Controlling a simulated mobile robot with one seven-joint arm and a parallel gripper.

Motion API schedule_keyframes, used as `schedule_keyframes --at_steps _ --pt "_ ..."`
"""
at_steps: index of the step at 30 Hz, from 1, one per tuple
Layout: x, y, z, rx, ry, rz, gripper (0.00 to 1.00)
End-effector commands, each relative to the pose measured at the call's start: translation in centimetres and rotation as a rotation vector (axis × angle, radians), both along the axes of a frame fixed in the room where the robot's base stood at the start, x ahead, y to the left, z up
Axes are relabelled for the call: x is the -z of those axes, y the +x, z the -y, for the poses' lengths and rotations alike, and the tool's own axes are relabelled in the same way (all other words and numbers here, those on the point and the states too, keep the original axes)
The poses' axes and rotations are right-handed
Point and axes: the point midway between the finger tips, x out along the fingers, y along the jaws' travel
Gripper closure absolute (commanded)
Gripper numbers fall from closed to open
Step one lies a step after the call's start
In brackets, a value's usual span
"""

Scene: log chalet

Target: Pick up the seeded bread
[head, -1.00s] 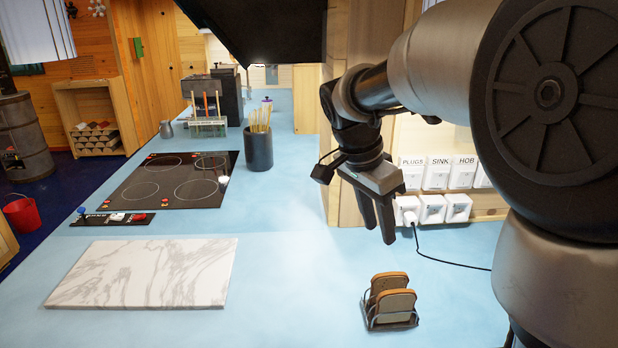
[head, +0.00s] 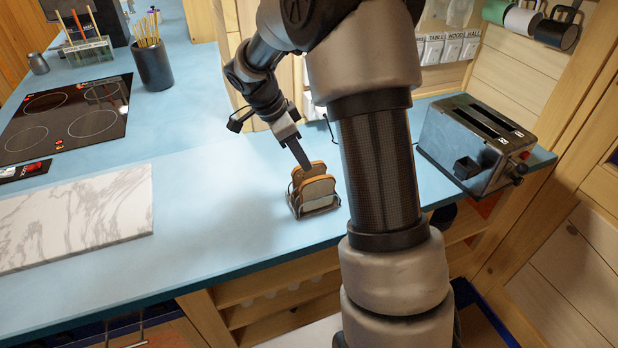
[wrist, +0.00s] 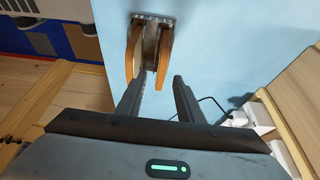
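Two slices of bread stand upright in a small wire toast rack (head: 318,211) on the blue counter. The front slice (head: 319,189) and the rear slice (head: 300,174) both have brown crusts. I cannot tell which one is the seeded bread. The wrist view shows both slices from above, a left slice (wrist: 133,50) and a right slice (wrist: 165,50), with the rack (wrist: 151,24) between and around them. My gripper (wrist: 158,78) is open and empty, its fingertips just short of the right slice. In the head view my gripper (head: 304,160) is above and behind the bread, fingers pointing down.
A toaster (head: 478,143) stands on the counter at the right. A white marble board (head: 75,215) lies at the left, with a black hob (head: 70,118) behind it. A utensil pot (head: 153,64) stands farther back. The counter (head: 215,200) between board and rack is clear.

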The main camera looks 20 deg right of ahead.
Motion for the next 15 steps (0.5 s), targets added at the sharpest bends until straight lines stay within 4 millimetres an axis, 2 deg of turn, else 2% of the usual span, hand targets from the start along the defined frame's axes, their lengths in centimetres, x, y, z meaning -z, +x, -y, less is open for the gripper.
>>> schedule_keyframes --at_steps 5,15 --pt "0.9 0.0 0.5 0.000 0.001 -0.001 0.66" --pt "4.9 0.2 2.5 -0.001 0.001 -0.003 0.66"
